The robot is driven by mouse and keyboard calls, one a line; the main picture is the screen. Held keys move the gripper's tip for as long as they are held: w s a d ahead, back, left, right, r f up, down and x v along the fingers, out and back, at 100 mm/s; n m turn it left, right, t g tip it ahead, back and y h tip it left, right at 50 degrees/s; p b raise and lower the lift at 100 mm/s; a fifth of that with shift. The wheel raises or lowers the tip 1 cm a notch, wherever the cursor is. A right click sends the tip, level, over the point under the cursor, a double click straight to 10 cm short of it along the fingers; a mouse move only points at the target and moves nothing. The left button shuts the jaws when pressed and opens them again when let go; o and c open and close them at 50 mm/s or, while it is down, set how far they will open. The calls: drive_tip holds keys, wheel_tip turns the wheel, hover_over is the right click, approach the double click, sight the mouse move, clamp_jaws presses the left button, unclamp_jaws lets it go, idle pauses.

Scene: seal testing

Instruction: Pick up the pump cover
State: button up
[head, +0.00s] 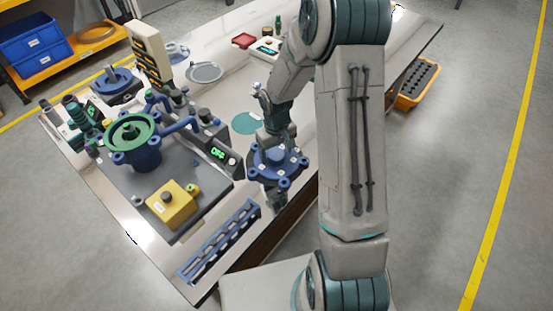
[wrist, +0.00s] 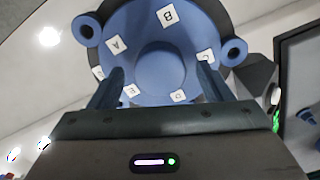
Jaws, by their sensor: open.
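The pump cover (head: 290,178) is a blue round flanged piece with several lugs and white lettered labels, near the table's right edge in the head view. In the wrist view the cover (wrist: 158,72) fills the upper middle, with labels around a raised central boss. My gripper (head: 275,148) is at the cover, partly hidden in the head view. In the wrist view my gripper (wrist: 158,82) is open, with one finger on each side of the boss. I cannot tell whether the fingers touch it.
A blue pump body with a green ring (head: 131,132) stands on a grey plate left of the cover. A yellow box (head: 173,204), a small unit with a green display (head: 220,155) and a blue slotted rack (head: 218,243) are nearby. A green disc (head: 246,123) lies behind my gripper.

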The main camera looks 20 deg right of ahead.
drive_tip(key=shift+f, duration=0.45)
drive_tip(key=c, duration=1.5)
drive_tip(key=shift+r, duration=0.15)
